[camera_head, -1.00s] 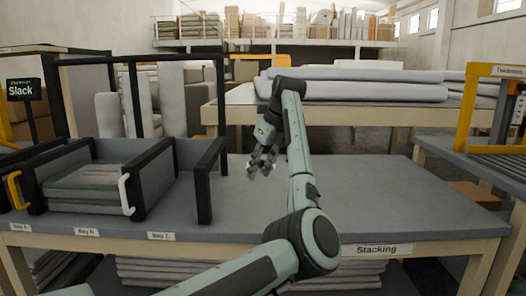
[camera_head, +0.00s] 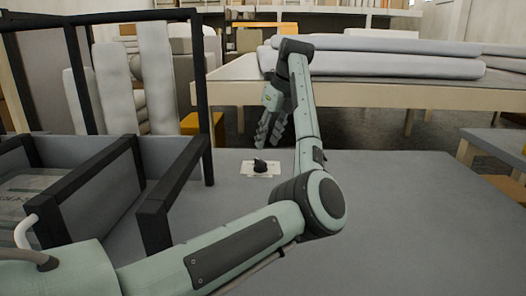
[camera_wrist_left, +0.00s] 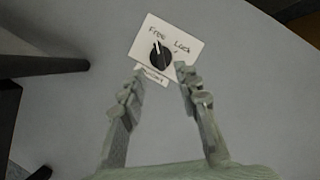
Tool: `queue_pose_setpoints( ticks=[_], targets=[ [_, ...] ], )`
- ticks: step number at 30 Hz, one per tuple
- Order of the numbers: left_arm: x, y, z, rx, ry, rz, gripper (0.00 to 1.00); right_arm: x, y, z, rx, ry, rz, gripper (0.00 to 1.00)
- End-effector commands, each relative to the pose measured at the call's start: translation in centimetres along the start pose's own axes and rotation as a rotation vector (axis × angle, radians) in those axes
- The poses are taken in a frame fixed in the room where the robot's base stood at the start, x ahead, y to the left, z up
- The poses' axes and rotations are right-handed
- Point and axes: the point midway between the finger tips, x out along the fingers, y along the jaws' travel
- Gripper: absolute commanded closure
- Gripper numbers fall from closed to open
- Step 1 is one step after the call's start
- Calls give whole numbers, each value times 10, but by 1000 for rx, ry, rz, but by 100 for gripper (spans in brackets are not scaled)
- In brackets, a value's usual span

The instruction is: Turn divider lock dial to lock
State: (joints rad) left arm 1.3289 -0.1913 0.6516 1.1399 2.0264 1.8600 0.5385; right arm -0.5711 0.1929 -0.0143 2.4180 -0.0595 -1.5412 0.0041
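The divider lock dial (camera_head: 260,165) is a black knob on a white plate (camera_head: 247,168) lying on the grey table. In the left wrist view the dial (camera_wrist_left: 160,55) sits on its plate (camera_wrist_left: 186,43), which reads "Free" and "Lock". The white mark on the knob points up towards "Free". My left gripper (camera_head: 266,143) hangs just above and behind the dial in the head view. In the left wrist view its fingers (camera_wrist_left: 163,82) are apart, with nothing between them, and the dial lies just beyond the tips. My right gripper is in neither view.
Black-framed divider bays (camera_head: 160,200) stand left of the dial, with the nearest black post close by. White rolls (camera_head: 155,75) stand upright behind them. Long rolls lie on a table (camera_head: 420,88) at the back. The grey tabletop (camera_head: 410,210) to the right is clear.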

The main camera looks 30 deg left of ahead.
Motion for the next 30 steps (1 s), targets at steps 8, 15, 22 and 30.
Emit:
queue_pose_setpoints(
  ticks=[8,15,22,30],
  targets=[
    [31,1,0,1,0,5,68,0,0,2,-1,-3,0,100],
    [66,1,0,-1,-1,3,68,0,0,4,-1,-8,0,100],
    [78,0,0,0,-1,1,68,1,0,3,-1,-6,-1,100],
    [78,0,0,0,0,0,77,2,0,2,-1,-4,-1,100]
  ],
)
